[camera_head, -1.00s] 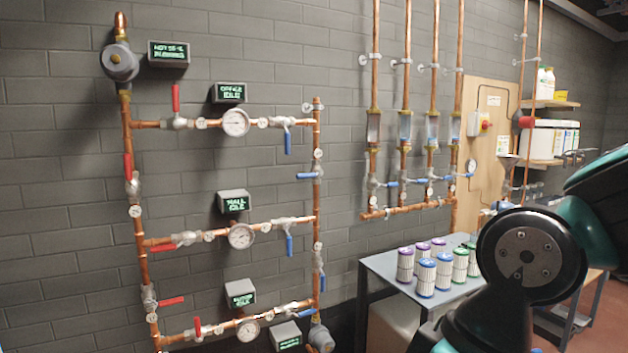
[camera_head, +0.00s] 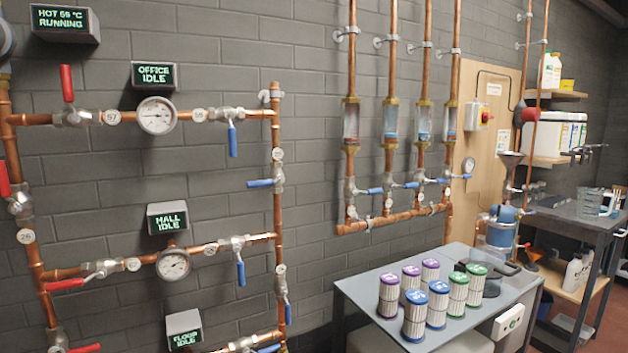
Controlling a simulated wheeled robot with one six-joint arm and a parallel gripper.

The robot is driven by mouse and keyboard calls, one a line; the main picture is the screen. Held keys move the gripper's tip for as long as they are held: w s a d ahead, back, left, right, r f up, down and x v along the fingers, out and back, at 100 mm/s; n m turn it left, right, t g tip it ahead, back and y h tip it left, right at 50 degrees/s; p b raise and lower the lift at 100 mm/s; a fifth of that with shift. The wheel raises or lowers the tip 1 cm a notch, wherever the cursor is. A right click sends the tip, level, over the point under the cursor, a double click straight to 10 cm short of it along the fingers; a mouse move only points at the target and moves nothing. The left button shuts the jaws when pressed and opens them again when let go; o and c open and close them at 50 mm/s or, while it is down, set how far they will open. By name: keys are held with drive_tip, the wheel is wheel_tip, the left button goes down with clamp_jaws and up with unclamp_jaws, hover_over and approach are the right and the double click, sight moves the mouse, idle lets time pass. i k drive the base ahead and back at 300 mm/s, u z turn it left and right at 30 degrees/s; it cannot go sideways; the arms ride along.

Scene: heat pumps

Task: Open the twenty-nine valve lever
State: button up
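Several valves with red or blue levers sit on copper pipes on the grey wall. Small round tags mark them; one tag at the left edge seems to read 26 (camera_head: 25,236), but I cannot make out a 29. A red lever (camera_head: 67,83) stands upright on the top branch, and a blue lever (camera_head: 232,140) hangs down there. A blue lever (camera_head: 261,183) lies level across the vertical pipe. On the middle branch, a red lever (camera_head: 65,285) lies along the pipe and a blue lever (camera_head: 240,273) hangs down. Blue levers (camera_head: 375,191) also show on the right manifold. My gripper is not in view.
A grey table (camera_head: 380,290) holding several filter cartridges (camera_head: 415,315) stands before the wall. A dark bench (camera_head: 590,222) is at the far right. Dials (camera_head: 157,115) and display boxes (camera_head: 154,75) project from the wall beside the levers.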

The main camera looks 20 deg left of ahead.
sight(281, 179)
drive_tip(key=z, duration=0.15)
drive_tip(key=i, duration=0.75)
drive_tip(key=u, duration=0.65)
drive_tip(key=i, duration=0.4)
drive_tip(key=u, duration=0.45)
